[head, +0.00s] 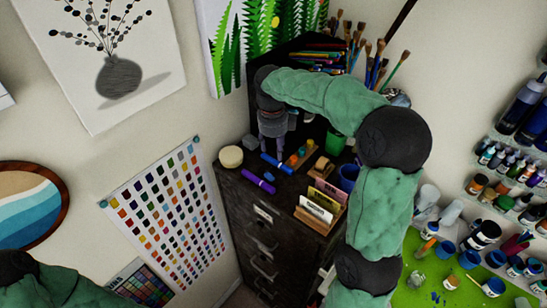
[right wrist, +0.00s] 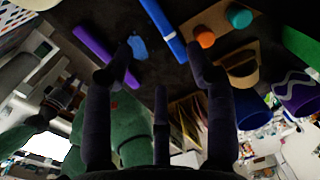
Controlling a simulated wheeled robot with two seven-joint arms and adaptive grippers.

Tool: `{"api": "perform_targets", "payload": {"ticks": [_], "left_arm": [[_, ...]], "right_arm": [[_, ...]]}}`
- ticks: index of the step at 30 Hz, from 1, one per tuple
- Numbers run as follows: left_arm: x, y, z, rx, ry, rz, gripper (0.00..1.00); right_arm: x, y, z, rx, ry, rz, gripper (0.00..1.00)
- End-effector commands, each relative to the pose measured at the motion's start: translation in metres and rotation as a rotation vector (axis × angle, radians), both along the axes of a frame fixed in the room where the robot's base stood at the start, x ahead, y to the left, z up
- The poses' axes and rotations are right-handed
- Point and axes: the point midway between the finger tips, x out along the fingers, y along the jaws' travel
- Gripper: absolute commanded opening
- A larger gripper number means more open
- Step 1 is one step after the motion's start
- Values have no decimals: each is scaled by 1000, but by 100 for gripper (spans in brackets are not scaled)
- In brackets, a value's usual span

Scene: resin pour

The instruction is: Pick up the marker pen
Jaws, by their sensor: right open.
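Two pen-like sticks lie on the dark cabinet top (head: 228,172): a purple one (head: 258,181) near its front edge and a blue one (head: 277,163) just behind. I cannot tell for certain which is the marker pen. In the right wrist view, the purple stick (right wrist: 100,55) is at upper left and the blue stick (right wrist: 160,30) at top centre. My right gripper (head: 276,134) is open and empty, pointing down above the cabinet top near the sticks. Its spread fingers (right wrist: 163,72) touch neither stick visibly.
A small blue piece (head: 270,174) lies between the sticks. A round cream tub (head: 231,157) stands left. A wooden block with coloured pegs (head: 298,156), a card holder (head: 320,203) and a blue cup (head: 348,177) stand right. Brushes (head: 360,48) stand behind.

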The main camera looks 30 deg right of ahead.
Motion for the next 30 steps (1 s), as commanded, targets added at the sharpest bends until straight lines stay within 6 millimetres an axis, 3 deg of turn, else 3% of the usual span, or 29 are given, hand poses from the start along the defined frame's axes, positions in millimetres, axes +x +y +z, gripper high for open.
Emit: {"api": "perform_targets", "payload": {"ticks": [21, 30], "left_arm": [[1, 0, 21, 0, -2, 0, 40], [1, 0, 21, 0, -1, -1, 40]], "right_arm": [[2, -8, -74, 0, 1, 0, 56], [2, -8, -78, 0, -1, 0, 53]]}}
